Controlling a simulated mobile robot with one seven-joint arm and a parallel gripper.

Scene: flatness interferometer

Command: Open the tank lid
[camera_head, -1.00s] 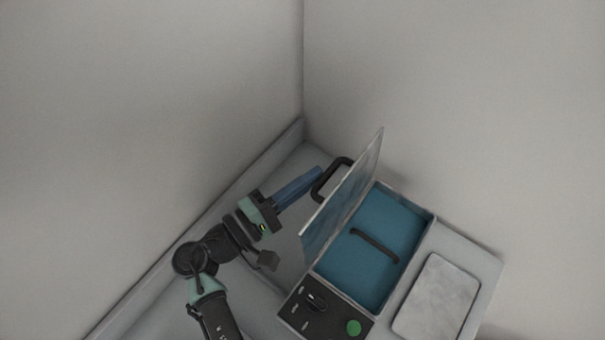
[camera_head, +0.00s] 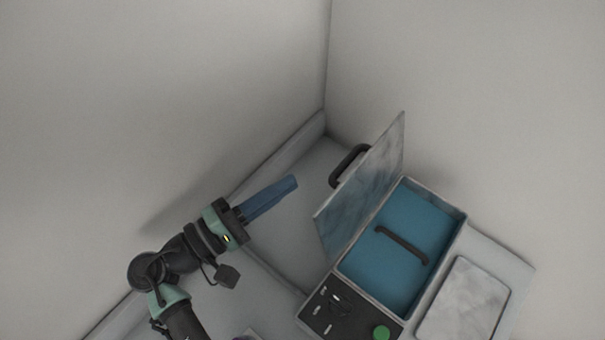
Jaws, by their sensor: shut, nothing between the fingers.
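The tank (camera_head: 437,284) is a grey box with a blue interior, at the lower right in the head view. Its lid (camera_head: 366,185) stands raised, tilted up along the tank's left edge. A black handle (camera_head: 348,166) is on the lid's outer face, toward the back corner. My gripper (camera_head: 295,182) is shut and empty, its blue fingers pointing right toward the handle. It is left of the lid, apart from the handle and the lid.
A dark bar (camera_head: 402,245) lies across the blue interior. A control panel (camera_head: 339,311) with a green button (camera_head: 381,333) is at the tank's front. A pale marbled plate (camera_head: 464,299) lies to the right. Walls meet behind the bench.

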